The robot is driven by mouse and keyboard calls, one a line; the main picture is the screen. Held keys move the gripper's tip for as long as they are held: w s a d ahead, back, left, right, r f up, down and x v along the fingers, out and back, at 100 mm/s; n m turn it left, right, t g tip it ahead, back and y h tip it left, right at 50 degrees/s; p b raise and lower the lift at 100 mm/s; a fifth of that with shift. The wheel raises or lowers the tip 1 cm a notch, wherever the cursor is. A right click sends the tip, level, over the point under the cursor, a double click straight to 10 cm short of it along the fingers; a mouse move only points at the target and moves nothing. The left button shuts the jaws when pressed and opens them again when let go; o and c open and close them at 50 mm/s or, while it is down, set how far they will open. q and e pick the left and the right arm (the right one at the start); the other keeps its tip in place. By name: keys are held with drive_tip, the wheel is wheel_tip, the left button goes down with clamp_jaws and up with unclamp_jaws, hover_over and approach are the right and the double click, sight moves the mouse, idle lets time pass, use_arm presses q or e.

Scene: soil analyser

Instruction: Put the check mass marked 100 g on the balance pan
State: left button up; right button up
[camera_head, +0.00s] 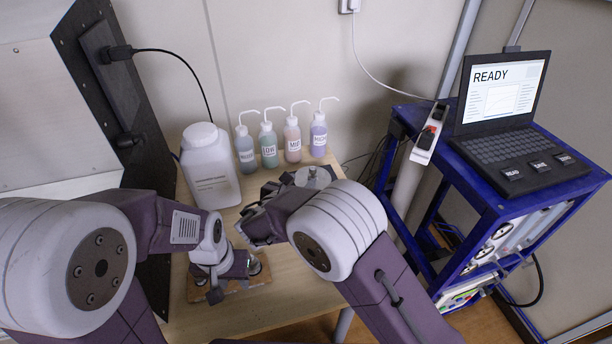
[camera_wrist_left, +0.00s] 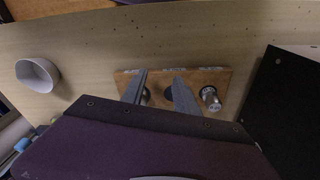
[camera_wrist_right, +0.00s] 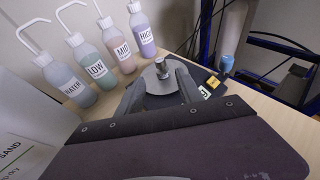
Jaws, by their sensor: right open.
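A small metal check mass (camera_wrist_right: 162,68) stands upright on the round grey balance pan (camera_wrist_right: 158,101); its marking is not readable. The pan also shows in the head view (camera_head: 318,183). My right gripper (camera_wrist_right: 163,79) is open, its fingers either side of the pan's middle near the mass; contact cannot be told. My left gripper (camera_wrist_left: 160,80) is open above the wooden mass block (camera_wrist_left: 225,77), its fingers over the left and middle places. Another metal mass (camera_wrist_left: 211,98) is at the block's right end. The left finger partly hides the left place, and the labels are too small to read.
A white cup (camera_wrist_left: 38,75) sits left in the left wrist view. A blue cart (camera_head: 487,199) with a laptop (camera_head: 507,93) stands right.

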drive_tip(key=shift+s+a+r, duration=0.1)
drive_tip(key=shift+s, duration=0.2)
